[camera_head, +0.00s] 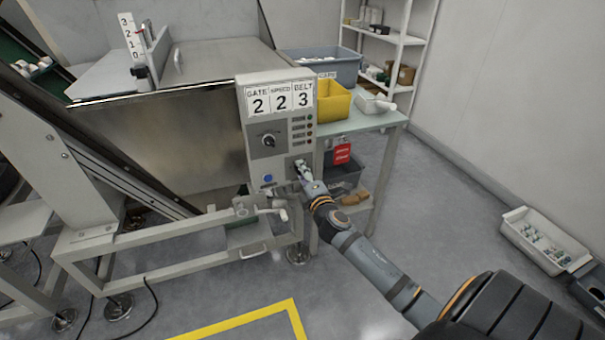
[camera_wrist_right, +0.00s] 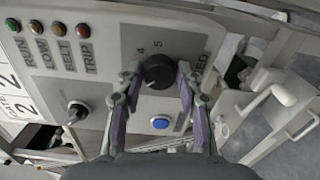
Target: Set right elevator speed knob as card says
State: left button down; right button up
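The grey control panel (camera_head: 255,160) carries cards (camera_head: 280,98) reading GATE 2, SPEED 2, BELT 3. In the right wrist view, a round black knob (camera_wrist_right: 158,72) has the numbers 4 and 5 beside it and a partly hidden label ending in "EED". I cannot read its pointer setting. My right gripper (camera_wrist_right: 159,70) is open, with one finger on each side of this knob; small gaps seem to show. In the head view my right gripper (camera_head: 303,169) is at the panel's lower right and hides the knob. My left gripper is not in view.
A blue button (camera_wrist_right: 160,123) and another knob (camera_wrist_right: 77,112) sit close by on the panel. Indicator lamps (camera_wrist_right: 59,29) line it. A metal frame with a valve-like handle (camera_wrist_right: 255,100) is near. A yellow bin (camera_head: 333,104) stands on the table behind.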

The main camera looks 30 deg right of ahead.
jog(key=shift+o, duration=1.4)
jog(key=shift+s, duration=0.1)
jog(key=v, duration=1.2)
jog(key=shift+d+f, duration=0.1)
jog(key=shift+f, duration=0.05)
